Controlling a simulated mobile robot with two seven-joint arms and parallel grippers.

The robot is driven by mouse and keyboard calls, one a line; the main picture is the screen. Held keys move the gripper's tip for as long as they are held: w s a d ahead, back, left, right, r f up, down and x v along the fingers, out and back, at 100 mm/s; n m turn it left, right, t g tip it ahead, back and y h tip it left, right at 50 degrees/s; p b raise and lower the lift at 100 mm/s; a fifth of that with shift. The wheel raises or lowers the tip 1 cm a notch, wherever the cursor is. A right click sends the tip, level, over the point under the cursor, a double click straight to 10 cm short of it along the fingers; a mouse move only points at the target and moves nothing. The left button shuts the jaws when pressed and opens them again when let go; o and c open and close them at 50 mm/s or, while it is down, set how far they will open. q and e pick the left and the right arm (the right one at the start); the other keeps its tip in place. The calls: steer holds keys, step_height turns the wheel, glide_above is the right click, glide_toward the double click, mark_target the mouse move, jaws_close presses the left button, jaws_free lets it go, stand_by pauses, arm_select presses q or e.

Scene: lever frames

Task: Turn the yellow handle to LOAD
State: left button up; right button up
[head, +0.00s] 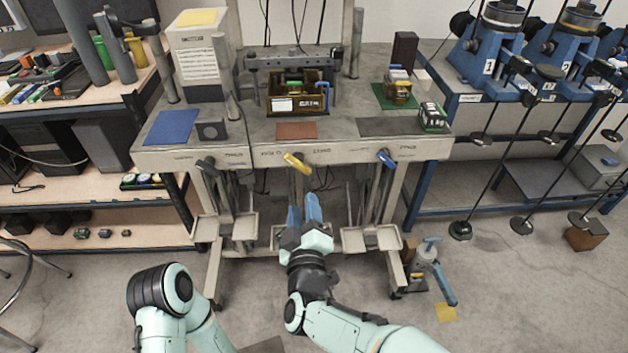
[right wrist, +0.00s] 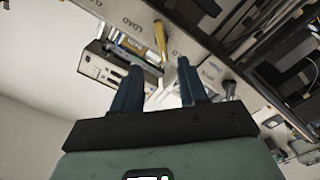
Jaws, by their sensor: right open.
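The yellow handle (head: 297,163) sticks out from the front edge of the grey bench (head: 350,152), at its middle, slanting with its upper end to the left. In the right wrist view the yellow handle (right wrist: 160,38) stands beyond the fingertips, beside a printed LOAD label (right wrist: 132,26) to its left. My right gripper (head: 304,204) has two blue fingers and is below and in front of the handle, apart from it. Its fingers (right wrist: 157,72) are spread and nothing is between them. My left arm shows at the lower left; its gripper is out of view.
A blue handle (head: 386,159) sits to the right on the same edge, and a dark handle (head: 206,163) to the left. Small trays (head: 371,240) hang below the bench. A dark open box (head: 297,103) stands on top. The floor in front is mostly clear.

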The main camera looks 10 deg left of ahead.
mark_target(301, 169)
steer(key=b+x, duration=0.2)
steer(key=x, duration=1)
steer(key=shift+f, duration=0.1)
arm_select(q)
steer(key=shift+t, duration=0.3)
steer(key=shift+w+a+f, duration=0.5)
steer(key=shift+w+f, duration=0.05)
steer(key=shift+f, duration=0.25)
steer(key=shift+w+a+f, duration=0.5)
steer(key=shift+f, duration=0.25)
arm_select(e)
steer(key=shift+w+a, duration=0.3)
steer(key=shift+w, duration=0.4)
arm_select(q)
steer(key=shift+y, duration=0.3)
arm_select(e)
jaws_close()
